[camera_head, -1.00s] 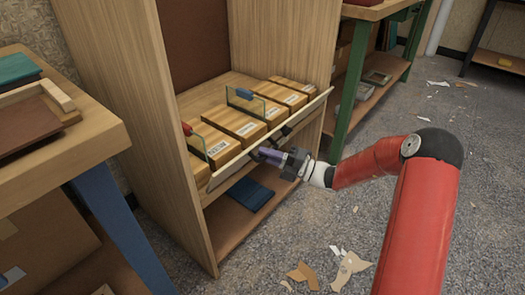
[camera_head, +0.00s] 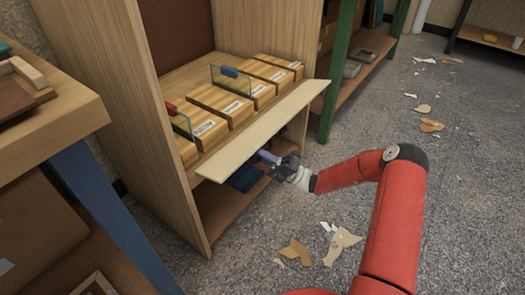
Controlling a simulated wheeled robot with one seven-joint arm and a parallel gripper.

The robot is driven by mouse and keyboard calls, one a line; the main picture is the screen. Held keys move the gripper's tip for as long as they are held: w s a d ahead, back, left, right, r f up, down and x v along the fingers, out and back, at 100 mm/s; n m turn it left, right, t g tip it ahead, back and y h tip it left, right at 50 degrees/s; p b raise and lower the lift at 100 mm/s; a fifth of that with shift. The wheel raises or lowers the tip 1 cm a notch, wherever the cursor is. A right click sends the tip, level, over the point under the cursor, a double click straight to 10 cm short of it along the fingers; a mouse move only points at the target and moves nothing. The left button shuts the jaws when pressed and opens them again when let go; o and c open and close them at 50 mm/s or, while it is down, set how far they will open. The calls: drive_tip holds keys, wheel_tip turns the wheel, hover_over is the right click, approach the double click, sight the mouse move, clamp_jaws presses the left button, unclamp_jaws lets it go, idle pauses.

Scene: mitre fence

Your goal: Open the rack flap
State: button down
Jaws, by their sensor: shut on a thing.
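The rack flap (camera_head: 264,131) is a long pale board along the front of the wooden rack's shelf. It is tilted outward and lies nearly flat, with its broad inner face showing. My gripper (camera_head: 268,158) is below the flap's outer edge, near the middle of its length. It is shut on the flap, but the flap hides the exact place of the grip. The wooden rack (camera_head: 111,90) has tall side panels and stands upright.
Several labelled wooden boxes (camera_head: 221,104) stand in a row on the shelf, with glass dividers (camera_head: 231,78) among them. A dark blue item (camera_head: 246,178) lies on the lower shelf. A blue-legged bench (camera_head: 92,190) is at left. Scraps (camera_head: 340,245) litter the floor.

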drive_tip(key=shift+a+f, duration=0.15)
drive_tip(key=shift+f, duration=0.4)
drive_tip(key=c, duration=1.6)
unclamp_jaws()
drive_tip(key=v, duration=0.7)
drive_tip(key=shift+d+f+b, duration=0.25)
drive_tip(key=shift+d+b, duration=0.05)
drive_tip(key=shift+b, duration=0.1)
